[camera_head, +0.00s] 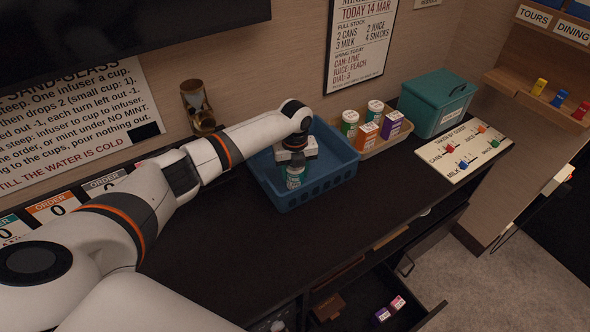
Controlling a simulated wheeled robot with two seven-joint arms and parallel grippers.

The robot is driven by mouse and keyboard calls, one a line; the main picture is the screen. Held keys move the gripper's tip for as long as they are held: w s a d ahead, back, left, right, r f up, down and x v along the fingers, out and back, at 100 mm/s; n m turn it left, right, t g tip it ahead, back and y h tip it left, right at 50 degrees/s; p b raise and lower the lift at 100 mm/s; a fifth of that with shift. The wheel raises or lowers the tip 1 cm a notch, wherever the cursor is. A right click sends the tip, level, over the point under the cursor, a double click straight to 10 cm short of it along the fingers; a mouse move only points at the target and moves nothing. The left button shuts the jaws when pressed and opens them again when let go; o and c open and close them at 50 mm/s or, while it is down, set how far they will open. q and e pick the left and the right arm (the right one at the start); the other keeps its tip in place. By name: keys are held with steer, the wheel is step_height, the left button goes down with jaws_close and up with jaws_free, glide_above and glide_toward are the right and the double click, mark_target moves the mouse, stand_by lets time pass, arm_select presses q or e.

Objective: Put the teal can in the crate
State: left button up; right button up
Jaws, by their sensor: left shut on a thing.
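The teal can (294,179) is upright inside the blue crate (312,194), towards its left part. My left gripper (296,163) reaches down into the crate from above and is shut on the teal can. The gripper hides the can's upper part. Whether the can's base touches the crate floor cannot be told. My right gripper is not in view.
A tray (371,149) with several cans and cartons stands right of the crate. Beyond it are a teal box (437,102) and a board with coloured pegs (464,149). An open drawer (372,302) juts out below the counter (240,245). A sand-glass (198,107) is behind my left arm.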

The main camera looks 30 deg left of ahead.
arm_select(q)
steer(key=o, duration=1.1)
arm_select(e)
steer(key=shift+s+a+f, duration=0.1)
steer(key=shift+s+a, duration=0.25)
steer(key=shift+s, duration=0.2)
arm_select(q)
steer(key=shift+r, duration=0.45)
step_height(320, 180, up, 11)
steer(key=shift+r+b, duration=0.15)
steer(key=shift+b, duration=0.45)
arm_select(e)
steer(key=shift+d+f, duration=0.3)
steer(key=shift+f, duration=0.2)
